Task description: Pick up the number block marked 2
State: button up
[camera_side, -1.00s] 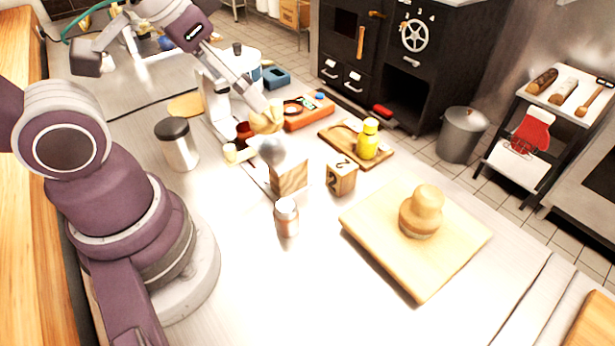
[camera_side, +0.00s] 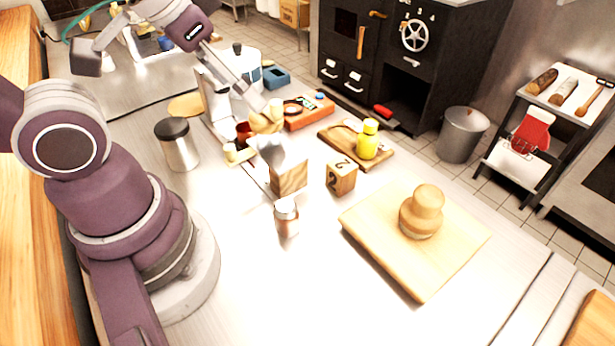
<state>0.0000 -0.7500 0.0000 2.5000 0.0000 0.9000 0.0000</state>
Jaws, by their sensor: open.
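The number block marked 2 (camera_side: 341,178) is a small wooden cube on the metal counter, near the middle of the view. A dark 2 shows on its top face, and a dark mark shows on its left side. My gripper (camera_side: 244,98) is open and reaches in from the upper left. It is apart from the block, behind it and to its left. Its fingertips are small and partly lost among the clutter there, so their spacing is hard to see.
Another wooden block (camera_side: 289,179) stands close left of the marked block, with a shaker (camera_side: 286,217) in front. A yellow bottle (camera_side: 367,140) stands on a small board behind. A large cutting board (camera_side: 375,262) lies at right. A dark-lidded canister (camera_side: 179,145) stands left.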

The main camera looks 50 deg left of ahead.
jog(key=n+g, duration=0.6)
jog(key=n, duration=1.2)
send_over(343, 164)
notch_tip(343, 164, down, 10)
jog(key=shift+w+a+r, duration=0.1)
jog(key=shift+w+a, duration=0.05)
jog(key=f, duration=1)
jog(key=shift+s+f, duration=0.2)
jog(key=shift+f, duration=0.05)
jog(key=c, duration=1.2)
jog(key=shift+r, duration=0.1)
jog(key=shift+c, duration=0.2)
